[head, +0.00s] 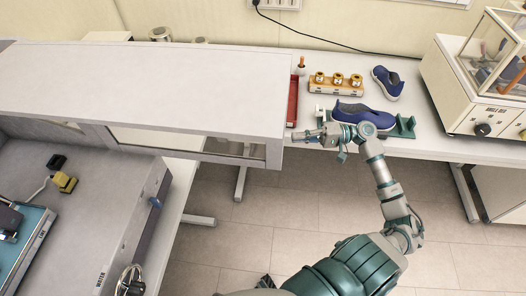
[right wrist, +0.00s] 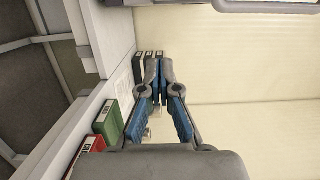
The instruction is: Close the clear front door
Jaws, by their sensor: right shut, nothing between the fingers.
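A machine (head: 465,95) with a clear-walled chamber on top stands at the right edge in the head view. The chamber's clear front panel (head: 499,70) is partly cut off by the picture edge, and I cannot tell how far it stands open. My right gripper (head: 298,137) is shut and empty, pointing left near the corner of the white shelf, well away from the clear panel. Its closed fingers also show in the right wrist view (right wrist: 158,68). My left gripper is not in view.
Blue shoes (head: 388,83) and a wooden block with brass weights (head: 337,84) are on the bench near my right arm. A teal fixture (head: 405,127) is close to my wrist. A white shelf (head: 150,85) fills the left.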

